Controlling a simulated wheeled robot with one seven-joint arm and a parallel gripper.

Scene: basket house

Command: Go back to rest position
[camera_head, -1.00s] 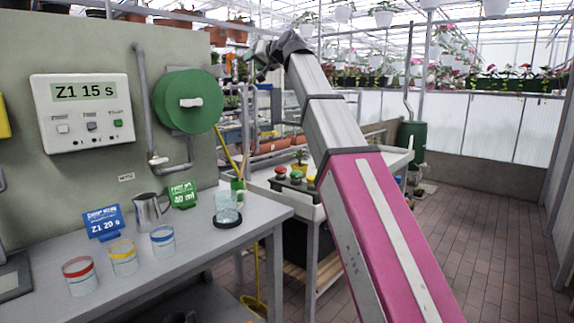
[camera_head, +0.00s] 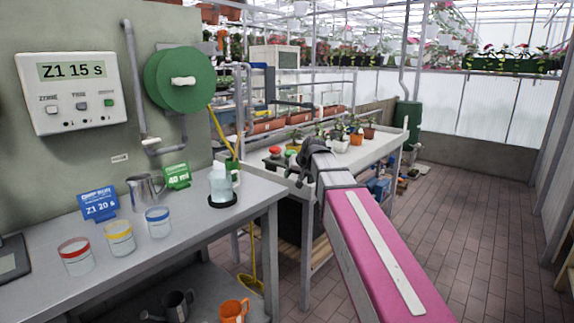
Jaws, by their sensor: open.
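My arm reaches from the lower right of the head view toward the middle, with a pink lower link and a grey upper link. My gripper (camera_head: 300,168) is at its far end, small and dark, in front of the plant bench. It is open. I see nothing held in it. Part of it is hidden behind my own wrist and the fine shape of the fingers is hard to make out.
A grey table (camera_head: 235,228) at left holds a metal pitcher (camera_head: 146,192), a glass on a dark coaster (camera_head: 222,201) and several banded cups. A plant bench (camera_head: 385,150) stands behind my arm. The brick floor (camera_head: 480,225) at right is clear.

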